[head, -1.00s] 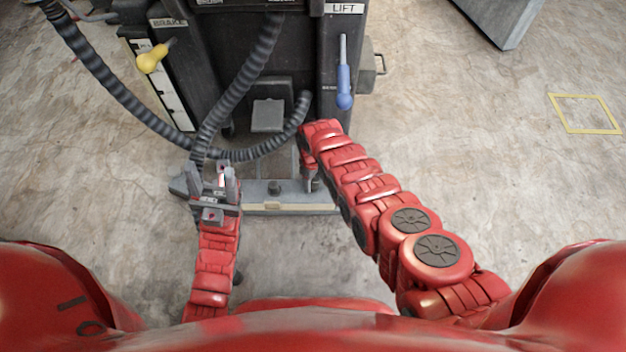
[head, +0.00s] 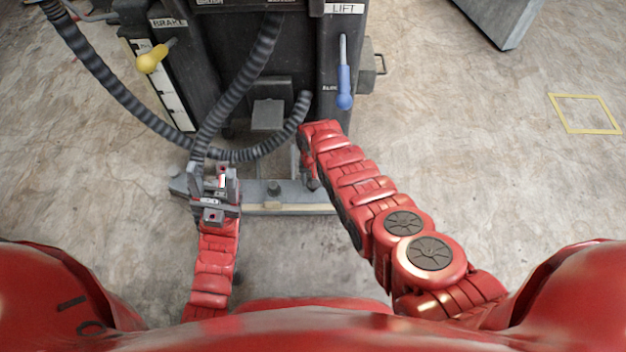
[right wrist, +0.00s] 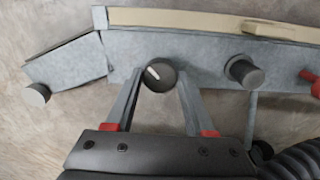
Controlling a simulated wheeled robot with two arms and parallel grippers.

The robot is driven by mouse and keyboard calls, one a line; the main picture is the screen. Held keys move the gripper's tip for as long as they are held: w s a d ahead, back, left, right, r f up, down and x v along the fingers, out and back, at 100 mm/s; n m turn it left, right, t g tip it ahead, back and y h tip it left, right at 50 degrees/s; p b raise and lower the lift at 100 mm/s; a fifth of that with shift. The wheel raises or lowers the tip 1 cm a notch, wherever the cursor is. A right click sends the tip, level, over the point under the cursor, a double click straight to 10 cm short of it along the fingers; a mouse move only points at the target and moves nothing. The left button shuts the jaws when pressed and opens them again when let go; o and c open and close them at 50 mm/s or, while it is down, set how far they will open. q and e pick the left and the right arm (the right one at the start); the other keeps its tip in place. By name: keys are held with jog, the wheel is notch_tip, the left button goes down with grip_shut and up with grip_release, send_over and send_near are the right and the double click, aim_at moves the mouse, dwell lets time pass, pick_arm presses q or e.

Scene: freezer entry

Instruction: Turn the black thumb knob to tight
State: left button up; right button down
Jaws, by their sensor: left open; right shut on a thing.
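The black thumb knob (right wrist: 158,75) with a white mark on its top shows in the right wrist view, on the grey bar (right wrist: 195,50). The mark lies slanted, from upper left to lower right. My right gripper (right wrist: 157,82) is shut on this knob, one finger on each side. In the head view my right gripper (head: 312,180) points down at the bar (head: 255,187), and its hand largely hides the knob. My left gripper (head: 214,180) is open near the bar's left part, by the ribbed hose.
A second dark knob (right wrist: 243,70) and a grey knob (right wrist: 36,94) stand beside the held one. The machine carries a yellow BRAKE lever (head: 150,60) and a blue LIFT lever (head: 344,88). A ribbed hose (head: 245,85) hangs in front.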

jog(key=m, duration=0.4)
jog(key=shift+m, duration=2.2)
jog(key=shift+c, duration=1.3)
grip_release()
